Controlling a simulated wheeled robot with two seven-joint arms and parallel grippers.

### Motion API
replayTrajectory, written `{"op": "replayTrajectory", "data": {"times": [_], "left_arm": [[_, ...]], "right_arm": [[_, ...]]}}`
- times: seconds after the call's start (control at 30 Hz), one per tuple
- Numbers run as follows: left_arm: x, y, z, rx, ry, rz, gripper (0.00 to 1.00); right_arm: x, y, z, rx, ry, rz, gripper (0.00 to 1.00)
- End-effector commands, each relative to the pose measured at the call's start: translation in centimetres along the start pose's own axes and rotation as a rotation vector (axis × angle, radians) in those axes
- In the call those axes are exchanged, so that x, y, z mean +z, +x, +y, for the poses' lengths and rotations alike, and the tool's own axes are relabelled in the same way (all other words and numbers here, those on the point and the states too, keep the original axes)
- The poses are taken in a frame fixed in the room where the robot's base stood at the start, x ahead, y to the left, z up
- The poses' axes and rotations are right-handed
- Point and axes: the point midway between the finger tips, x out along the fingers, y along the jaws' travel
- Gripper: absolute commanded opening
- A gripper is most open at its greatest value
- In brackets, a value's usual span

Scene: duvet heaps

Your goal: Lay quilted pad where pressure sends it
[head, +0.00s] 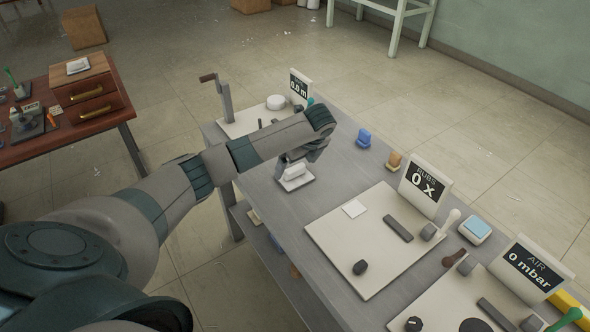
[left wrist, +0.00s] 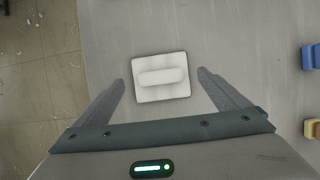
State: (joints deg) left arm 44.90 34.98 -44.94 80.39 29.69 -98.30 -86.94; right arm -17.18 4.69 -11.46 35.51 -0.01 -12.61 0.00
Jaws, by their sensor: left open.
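The quilted pad (head: 296,180) is a white square with a raised rounded bar, lying flat on the grey table (head: 262,202). In the left wrist view the pad (left wrist: 142,93) lies between and slightly beyond my fingertips, apart from both fingers. My left gripper (head: 303,158) is open and empty, pointing down above the pad; its two fingers (left wrist: 161,79) also show in the wrist view. A display reading "RUBS 0 x" (head: 424,186) stands on a pale board (head: 340,240) with a small white square. A display reading "AIR 0 mbar" (head: 531,268) stands on another board. My right gripper is not in view.
A third station with a hand crank (head: 209,78) and a display reading "0.0 m" (head: 299,87) stands at the far end. A blue item (head: 364,138), an orange item (head: 394,160) and a pale blue block (head: 475,230) lie along the right edge. Bare table surrounds the pad.

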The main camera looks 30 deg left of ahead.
Motion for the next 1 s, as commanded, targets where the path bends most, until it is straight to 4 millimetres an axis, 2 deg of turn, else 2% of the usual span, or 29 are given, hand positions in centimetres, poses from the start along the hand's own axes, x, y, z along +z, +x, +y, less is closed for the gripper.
{"op": "replayTrajectory", "data": {"times": [0.2,0.43,0.6,1.0], "left_arm": [[0.0,-4.0,-0.1,-0.005,0.000,-0.001,0.95],[0.0,-7.1,-0.1,-0.003,-0.001,-0.001,0.95],[0.0,-8.0,0.0,-0.001,0.000,0.000,0.95],[0.0,-8.1,0.0,0.000,-0.001,0.000,0.95]], "right_arm": [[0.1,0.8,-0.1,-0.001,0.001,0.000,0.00],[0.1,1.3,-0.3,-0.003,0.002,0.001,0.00],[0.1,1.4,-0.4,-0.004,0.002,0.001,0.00],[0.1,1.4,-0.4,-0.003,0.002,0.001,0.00]]}}
